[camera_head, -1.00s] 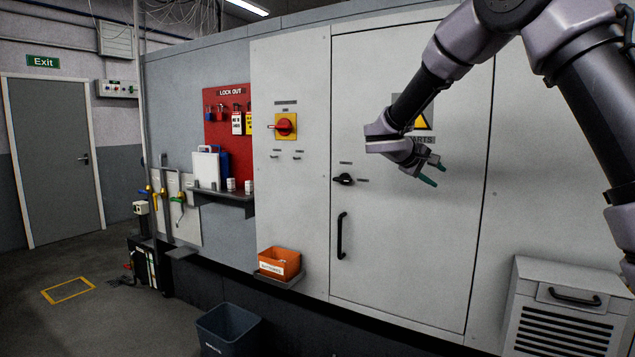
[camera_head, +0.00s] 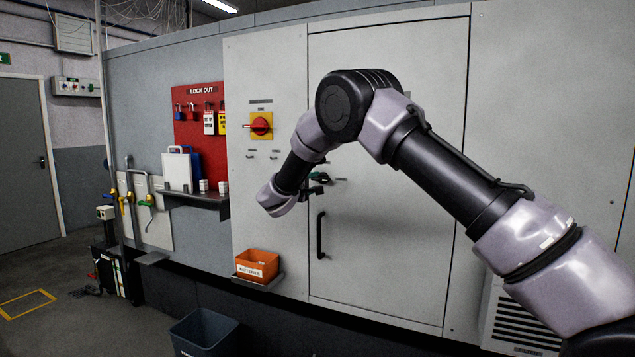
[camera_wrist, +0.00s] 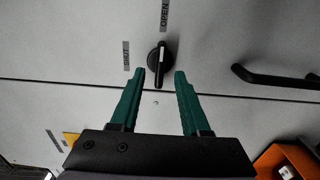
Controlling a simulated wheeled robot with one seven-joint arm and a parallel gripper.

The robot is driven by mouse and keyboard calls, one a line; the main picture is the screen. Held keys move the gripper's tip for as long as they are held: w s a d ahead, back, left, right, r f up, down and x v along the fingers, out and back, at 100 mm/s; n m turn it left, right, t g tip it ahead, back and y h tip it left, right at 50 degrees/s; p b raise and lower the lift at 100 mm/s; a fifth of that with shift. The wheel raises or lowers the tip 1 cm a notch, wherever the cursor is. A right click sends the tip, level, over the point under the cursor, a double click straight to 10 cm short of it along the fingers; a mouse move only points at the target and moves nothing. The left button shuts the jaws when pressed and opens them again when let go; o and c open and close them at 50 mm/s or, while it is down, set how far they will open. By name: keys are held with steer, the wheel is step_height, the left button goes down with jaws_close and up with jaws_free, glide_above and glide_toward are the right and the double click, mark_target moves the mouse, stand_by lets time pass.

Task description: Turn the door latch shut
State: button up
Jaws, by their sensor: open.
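The door latch (camera_wrist: 153,61) is a black round knob with a bar handle, set on the pale cabinet door (camera_head: 390,240) near its left edge. In the wrist view the bar points along the picture's upright, its white-marked end towards the OPEN label (camera_wrist: 164,14). The SHUT label (camera_wrist: 126,56) is left of the knob. My gripper (camera_wrist: 159,74) is open, with green fingertips on either side of the bar's lower end; contact cannot be told. In the head view the gripper (camera_head: 318,176) is at the latch, partly hidden by my arm. The door looks closed against its frame.
A black door pull (camera_head: 320,235) is below the latch; it shows at right in the wrist view (camera_wrist: 275,77). A red rotary switch (camera_head: 260,125) is at upper left. An orange bin (camera_head: 258,264) sits on a low shelf, and a grey bin (camera_head: 203,333) stands on the floor.

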mark_target(319, 180)
steer(key=shift+x, duration=1.75)
steer(key=shift+d, duration=0.1)
jaws_close()
